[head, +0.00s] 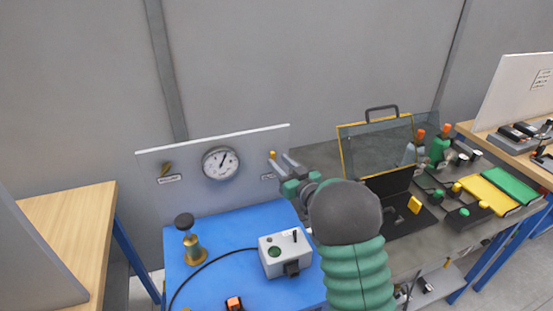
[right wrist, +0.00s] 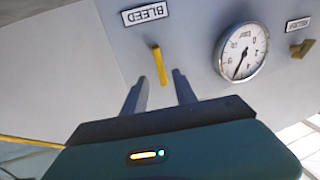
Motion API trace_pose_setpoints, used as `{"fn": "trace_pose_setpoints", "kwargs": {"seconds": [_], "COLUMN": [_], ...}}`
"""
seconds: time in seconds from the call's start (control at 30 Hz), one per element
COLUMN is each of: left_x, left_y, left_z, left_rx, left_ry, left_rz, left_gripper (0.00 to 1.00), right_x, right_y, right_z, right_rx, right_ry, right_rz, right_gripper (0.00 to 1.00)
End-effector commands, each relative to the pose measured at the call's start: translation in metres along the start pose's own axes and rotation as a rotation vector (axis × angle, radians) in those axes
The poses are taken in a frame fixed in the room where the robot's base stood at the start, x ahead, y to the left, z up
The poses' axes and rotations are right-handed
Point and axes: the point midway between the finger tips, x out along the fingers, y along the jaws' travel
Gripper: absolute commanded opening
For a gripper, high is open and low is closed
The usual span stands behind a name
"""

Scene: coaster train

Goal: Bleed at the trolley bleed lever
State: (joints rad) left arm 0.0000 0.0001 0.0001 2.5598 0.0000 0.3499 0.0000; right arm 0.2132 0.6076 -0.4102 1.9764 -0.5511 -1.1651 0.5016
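The yellow bleed lever (right wrist: 160,64) sticks out of the pale panel below the BLEED label (right wrist: 145,13) in the right wrist view. In the head view only its small yellow tip (head: 272,154) shows at the panel's right end. My right gripper (head: 283,160) is open, with its two fingers pointing at the panel. In the right wrist view the lever lies in line with the gap between the fingertips (right wrist: 161,77). The fingers are not closed on it; whether a fingertip touches it I cannot tell. My left gripper is not in view.
A round gauge (head: 221,163) and a brass lever (head: 166,169) are on the same panel (head: 200,198). A grey box (head: 285,253) and a brass fitting with a black knob (head: 190,240) stand on the blue bench top (head: 235,222). A cluttered bench (head: 400,252) is to the right.

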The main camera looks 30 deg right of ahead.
Motion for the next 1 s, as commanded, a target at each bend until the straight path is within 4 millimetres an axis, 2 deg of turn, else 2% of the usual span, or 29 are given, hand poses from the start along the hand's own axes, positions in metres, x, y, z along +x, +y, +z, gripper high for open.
{"fn": "trace_pose_setpoints", "kwargs": {"seconds": [0.17,0.43,0.7,1.0], "left_x": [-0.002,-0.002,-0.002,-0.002], "left_y": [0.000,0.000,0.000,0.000], "left_z": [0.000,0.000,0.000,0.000], "left_rx": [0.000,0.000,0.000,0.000], "left_ry": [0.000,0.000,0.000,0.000], "left_rz": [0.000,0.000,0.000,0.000], "left_gripper": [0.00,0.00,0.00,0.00], "right_x": [0.020,0.022,0.021,0.021], "right_y": [-0.001,0.000,0.000,0.001], "right_z": [0.000,0.000,0.000,0.001], "right_rx": [-0.001,0.000,0.000,-0.002], "right_ry": [0.000,-0.001,-0.001,-0.003], "right_rz": [-0.001,0.000,0.000,0.002], "right_gripper": [0.34,0.34,0.00,0.00]}}
